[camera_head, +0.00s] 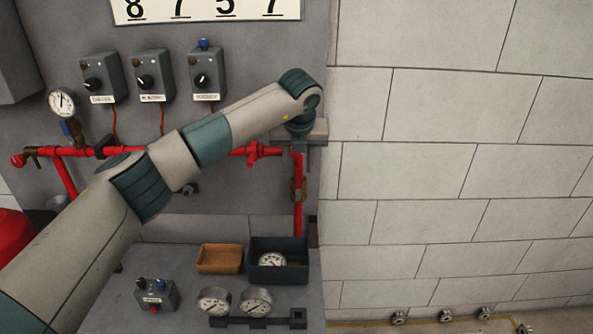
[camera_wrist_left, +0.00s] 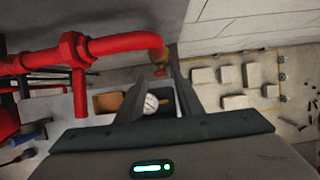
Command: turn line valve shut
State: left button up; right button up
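A red pipe (camera_head: 230,153) runs along the grey panel and drops as a vertical run at the panel's right edge. A brownish fitting (camera_head: 298,190), possibly the line valve, sits on that drop. My left gripper (camera_head: 304,145) is at the top of the drop, above the fitting; its fingers are unclear there. In the left wrist view a gap shows between the fingers of my left gripper (camera_wrist_left: 168,68). The end of the red pipe (camera_wrist_left: 130,42) bends down near the fingertips; contact cannot be told. My right gripper is in neither view.
Below stand a brown tray (camera_head: 220,269), a dark bin (camera_head: 250,255) with a gauge, and two loose gauges (camera_head: 214,300). Control boxes (camera_head: 207,75) and a pressure gauge (camera_head: 62,103) are on the panel. A pale block wall (camera_head: 430,105) lies at right.

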aim_at(298, 172)
pick_arm(q)
jog(key=shift+p+x, duration=0.7)
jog(key=shift+x, duration=1.95)
grip_shut()
